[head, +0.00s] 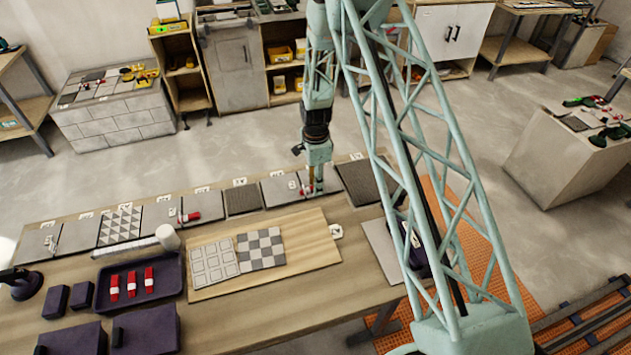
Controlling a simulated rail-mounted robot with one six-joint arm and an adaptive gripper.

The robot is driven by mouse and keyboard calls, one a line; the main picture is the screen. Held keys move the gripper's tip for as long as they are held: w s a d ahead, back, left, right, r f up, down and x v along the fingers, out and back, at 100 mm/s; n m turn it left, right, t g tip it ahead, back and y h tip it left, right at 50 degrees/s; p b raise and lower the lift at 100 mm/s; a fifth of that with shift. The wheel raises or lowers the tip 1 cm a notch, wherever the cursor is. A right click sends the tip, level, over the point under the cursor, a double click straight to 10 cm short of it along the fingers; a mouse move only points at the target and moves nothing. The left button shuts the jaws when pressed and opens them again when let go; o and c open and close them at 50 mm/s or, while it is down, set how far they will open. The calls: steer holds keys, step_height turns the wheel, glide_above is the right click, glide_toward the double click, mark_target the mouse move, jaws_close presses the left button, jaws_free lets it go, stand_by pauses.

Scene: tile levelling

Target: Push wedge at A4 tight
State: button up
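A row of floor tiles lies along the far edge of the wooden bench, with small label cards behind them that are too small to read, so I cannot tell which one is A4. A red wedge (306,190) sits at a joint between grey tiles, right of the row's middle. My gripper (315,188) points down beside this wedge, very close to it. Whether it touches the wedge, and whether its fingers are open or shut, cannot be made out. Another red wedge (190,217) lies at a joint further left, by a grey tile (162,213).
A dark tray (170,288) holds 3 red-and-white wedges (131,284). A white cylinder (167,237) stands behind it. A wooden board (318,250) carries patterned tiles. Dark boxes (146,330) fill the front left. The bench's front middle is clear.

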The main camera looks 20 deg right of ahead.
steer(key=shift+f, duration=0.1)
stand_by(0.3)
steer(key=c, duration=0.9)
steer(key=shift+c, duration=0.2)
